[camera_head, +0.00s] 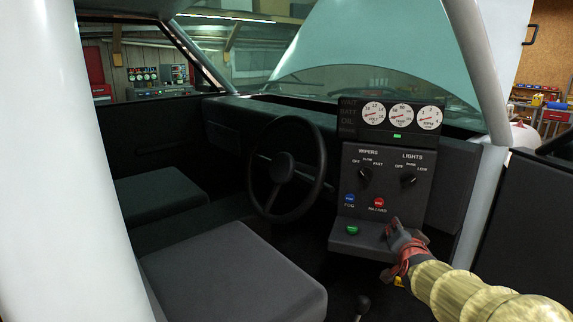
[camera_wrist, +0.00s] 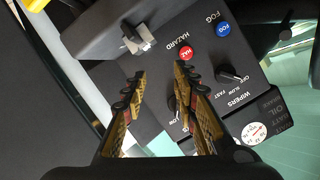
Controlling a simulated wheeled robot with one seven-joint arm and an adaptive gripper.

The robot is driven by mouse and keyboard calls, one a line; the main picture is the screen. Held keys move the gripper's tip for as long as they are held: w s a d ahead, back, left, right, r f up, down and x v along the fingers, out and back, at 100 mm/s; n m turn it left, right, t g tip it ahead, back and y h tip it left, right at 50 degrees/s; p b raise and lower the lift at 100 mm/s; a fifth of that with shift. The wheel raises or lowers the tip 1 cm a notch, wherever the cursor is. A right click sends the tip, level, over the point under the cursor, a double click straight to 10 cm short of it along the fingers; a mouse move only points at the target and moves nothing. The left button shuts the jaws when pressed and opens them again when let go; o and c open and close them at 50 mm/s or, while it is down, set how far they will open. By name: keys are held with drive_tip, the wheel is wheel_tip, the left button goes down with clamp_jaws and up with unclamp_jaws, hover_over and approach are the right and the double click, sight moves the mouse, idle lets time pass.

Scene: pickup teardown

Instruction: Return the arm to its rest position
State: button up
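My gripper (camera_head: 408,246) is at the end of my arm at the lower right of the head view, close to the right end of the ledge under the dashboard control panel. In the wrist view its two ribbed fingers (camera_wrist: 158,86) stand apart with nothing between them, so it is open. A grey metallic switch (camera_wrist: 138,40) on the ledge lies beyond the fingertips. From these views I cannot tell whether a finger touches the panel or ledge.
The panel (camera_head: 349,180) has wiper and lights knobs, a blue FOG button (camera_head: 350,198) and a red HAZARD button (camera_head: 379,203). A steering wheel (camera_head: 286,171) is left of it. A grey seat (camera_head: 232,273) and the white pillar (camera_head: 486,190) bound the opening.

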drive_tip(key=s+a+f+n+g+y+p, duration=0.1)
drive_tip(key=s+a+f+n+g+y, duration=0.25)
drive_tip(key=s, duration=0.55)
drive_tip(key=s+a+f+n+g, duration=0.25)
drive_tip(key=s+a+f, duration=0.3)
drive_tip(key=s, duration=0.35)
drive_tip(key=s+a+r+n+g+p, duration=0.1)
drive_tip(key=s+a+r+n+p, duration=0.1)
drive_tip(key=s, duration=0.8)
drive_tip(key=s+a+r+n+g+p, duration=0.1)
drive_tip(key=s+a+r, duration=0.4)
drive_tip(key=s, duration=0.5)
drive_tip(key=shift+r+n+g+y+p, duration=0.15)
drive_tip(key=shift+n+g+y+p, duration=0.15)
drive_tip(key=shift+n+y+p, duration=0.25)
drive_tip(key=shift+c, duration=1.3)
